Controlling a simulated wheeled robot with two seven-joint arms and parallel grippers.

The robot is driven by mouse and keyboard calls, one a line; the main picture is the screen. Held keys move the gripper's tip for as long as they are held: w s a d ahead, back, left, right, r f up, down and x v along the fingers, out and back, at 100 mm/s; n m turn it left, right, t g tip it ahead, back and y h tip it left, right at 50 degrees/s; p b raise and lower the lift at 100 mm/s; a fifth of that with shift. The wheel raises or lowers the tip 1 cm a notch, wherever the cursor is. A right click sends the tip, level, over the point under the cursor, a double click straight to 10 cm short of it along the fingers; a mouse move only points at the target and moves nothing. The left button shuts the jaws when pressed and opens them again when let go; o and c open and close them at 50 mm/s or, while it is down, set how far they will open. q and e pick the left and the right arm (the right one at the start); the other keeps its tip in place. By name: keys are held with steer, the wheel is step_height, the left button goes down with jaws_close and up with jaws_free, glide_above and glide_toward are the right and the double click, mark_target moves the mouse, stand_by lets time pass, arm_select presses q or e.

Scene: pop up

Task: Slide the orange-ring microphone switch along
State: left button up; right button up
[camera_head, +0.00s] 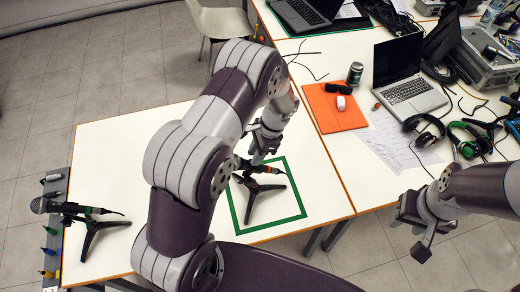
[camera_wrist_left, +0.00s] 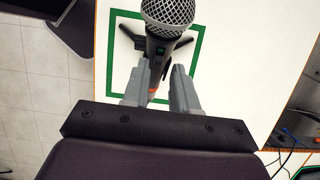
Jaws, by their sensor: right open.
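The orange-ring microphone (camera_head: 268,170) rests on a black stand inside a green square (camera_head: 303,214) on the white table. In the left wrist view, its silver grille (camera_wrist_left: 168,12) is at the top, the dark switch area (camera_wrist_left: 161,50) is on its body, and the orange ring (camera_wrist_left: 150,92) is low between my fingers. My left gripper (camera_head: 260,152) is over the microphone, its fingers (camera_wrist_left: 161,66) apart on either side of the lower body. I cannot tell whether they touch it. My right gripper (camera_head: 412,232) is open and empty, off the table at the right.
A second microphone (camera_head: 60,207) on a stand is at the table's left edge, beside a grey strip with coloured pegs (camera_head: 52,230). A laptop (camera_head: 408,90), headphones (camera_head: 424,130) and an orange mat (camera_head: 325,112) are on the right table. The white table between the microphones is bare.

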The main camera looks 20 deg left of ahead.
arm_select(q)
steer(key=shift+a+f, duration=0.15)
steer(key=shift+f, duration=0.45)
steer(key=shift+s+r, duration=0.2)
steer(key=shift+r, duration=0.1)
steer(key=c, duration=0.4)
steer(key=shift+s+r, duration=0.1)
steer(key=shift+s, duration=0.15)
jaws_close()
arm_select(e)
steer(key=shift+s+f, duration=0.2)
steer(key=shift+s, duration=0.2)
arm_select(q)
steer(key=shift+w, duration=0.15)
arm_select(e)
steer(key=shift+w, duration=0.2)
arm_select(q)
steer(key=shift+a+r, duration=0.1)
steer(key=shift+a, duration=0.05)
arm_select(e)
steer(key=shift+s+r, duration=0.1)
steer(key=shift+r, duration=0.1)
arm_select(q)
steer(key=shift+p, duration=0.4)
arm_select(e)
steer(key=shift+r, duration=0.15)
arm_select(q)
steer(key=o, duration=0.6)
jaws_free()
